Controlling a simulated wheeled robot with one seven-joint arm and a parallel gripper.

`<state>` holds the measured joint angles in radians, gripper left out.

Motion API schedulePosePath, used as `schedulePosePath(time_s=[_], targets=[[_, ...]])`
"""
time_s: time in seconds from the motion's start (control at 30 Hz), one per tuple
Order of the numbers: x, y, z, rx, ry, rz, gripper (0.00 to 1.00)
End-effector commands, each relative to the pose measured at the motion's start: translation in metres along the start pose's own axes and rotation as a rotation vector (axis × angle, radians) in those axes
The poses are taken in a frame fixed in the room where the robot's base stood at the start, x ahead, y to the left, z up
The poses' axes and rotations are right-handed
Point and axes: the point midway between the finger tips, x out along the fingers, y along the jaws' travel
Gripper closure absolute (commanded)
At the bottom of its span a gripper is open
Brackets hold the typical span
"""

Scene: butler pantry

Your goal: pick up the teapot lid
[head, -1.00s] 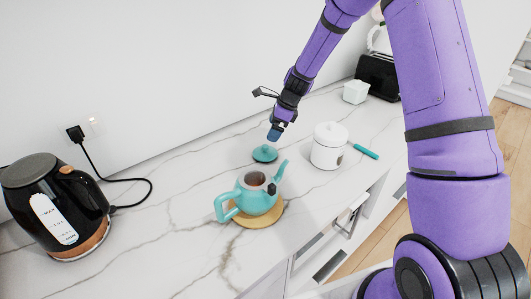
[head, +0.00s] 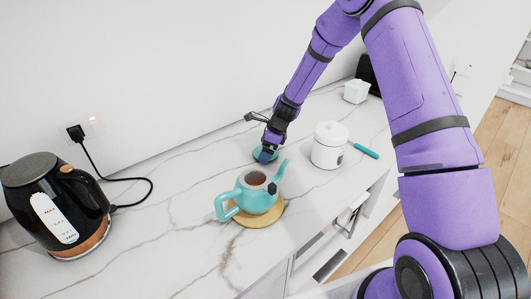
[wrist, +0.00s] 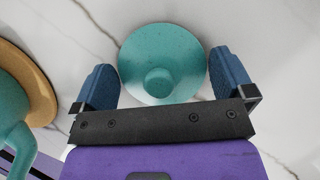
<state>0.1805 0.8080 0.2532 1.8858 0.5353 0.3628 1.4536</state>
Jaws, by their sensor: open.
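The teal teapot lid (wrist: 165,52) lies on the marble counter in the wrist view, its round knob (wrist: 158,81) facing up toward me. In the head view the lid (head: 257,156) is partly hidden by my gripper (head: 266,155), which is low over it. In the wrist view my gripper (wrist: 166,88) is open, with one blue finger on each side of the lid and a gap to the knob. The teal teapot (head: 252,196) stands lidless on a round wooden trivet (head: 262,217), in front of the lid; its inside shows brown.
A white lidded canister (head: 328,148) and a teal-handled utensil (head: 364,151) are to the right of the lid. A small white box (head: 356,91) stands behind. A black kettle (head: 50,205) with its cord is at left. The counter between kettle and teapot is clear.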

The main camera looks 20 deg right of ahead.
Motion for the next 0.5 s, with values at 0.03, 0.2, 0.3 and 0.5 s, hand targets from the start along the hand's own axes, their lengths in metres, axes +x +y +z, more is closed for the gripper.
schedulePosePath(time_s=[0.03, 0.2, 0.3, 0.5], targets=[[-0.0002, -0.0001, 0.0001, 0.0, 0.0, 0.0, 0.0], [-0.0004, 0.0, 0.0, 0.0, 0.0, 0.0, 0.18], [-0.0004, 0.0, 0.0, 0.0, 0.0, 0.0, 0.3], [-0.0009, -0.0001, 0.0002, 0.0, 0.0, 0.0, 0.3]])
